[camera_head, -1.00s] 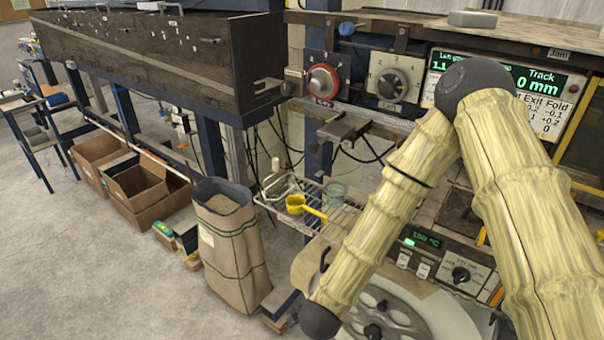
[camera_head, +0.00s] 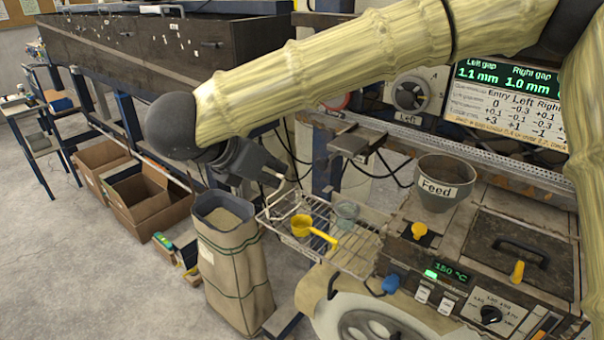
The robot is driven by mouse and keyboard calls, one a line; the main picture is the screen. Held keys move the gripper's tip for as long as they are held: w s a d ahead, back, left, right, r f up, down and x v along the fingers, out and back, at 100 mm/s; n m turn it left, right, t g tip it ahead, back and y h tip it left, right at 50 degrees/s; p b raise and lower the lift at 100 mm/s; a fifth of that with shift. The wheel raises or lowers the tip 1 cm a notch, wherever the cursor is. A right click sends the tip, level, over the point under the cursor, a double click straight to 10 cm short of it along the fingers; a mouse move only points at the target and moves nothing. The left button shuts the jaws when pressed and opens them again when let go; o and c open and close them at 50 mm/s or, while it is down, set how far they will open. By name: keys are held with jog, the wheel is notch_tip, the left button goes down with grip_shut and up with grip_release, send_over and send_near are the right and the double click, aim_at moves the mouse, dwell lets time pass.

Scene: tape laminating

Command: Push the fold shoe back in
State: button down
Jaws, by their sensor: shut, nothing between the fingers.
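My gripper (camera_head: 277,178) is shut and empty, seen small at the end of my arm, above and left of the wire rack. A flat grey metal piece (camera_head: 357,141) sticks out on a bracket from the machine's edge, below the dial marked Left (camera_head: 409,95). I cannot tell for sure whether this piece is the fold shoe. My gripper is to the left of it and lower in the picture, apart from it. The display (camera_head: 507,78) reads left gap 1.1 mm and right gap 1.0 mm. My arm covers part of the machine behind it.
A wire rack (camera_head: 345,262) holds a yellow scoop (camera_head: 303,226) and a clear cup (camera_head: 346,213). A grey Feed pot (camera_head: 440,182) stands on the heated unit, which shows 150 °C. A tall sack (camera_head: 233,265) and cardboard boxes (camera_head: 150,195) stand on the floor at left.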

aim_at(338, 150)
jog(key=w+d+r+p+x, duration=0.1)
jog(key=p+x, duration=0.3)
jog(key=x, duration=0.8)
jog(key=shift+w+d+r+p, duration=0.3)
jog(key=shift+w+p, duration=0.1)
jog(key=shift+w, duration=0.05)
jog(key=w+d+b, duration=0.1)
jog(key=w+d, duration=0.1)
jog(key=w, duration=0.1)
jog(key=w+d+b, duration=0.1)
jog(key=w+d, duration=0.2)
jog(key=w+d+b, duration=0.1)
jog(key=w+d, duration=0.1)
jog(key=w, duration=0.2)
jog(key=shift+d, duration=0.15)
jog(key=shift+w+d, duration=0.15)
jog(key=shift+w, duration=0.05)
jog(key=shift+r, duration=0.15)
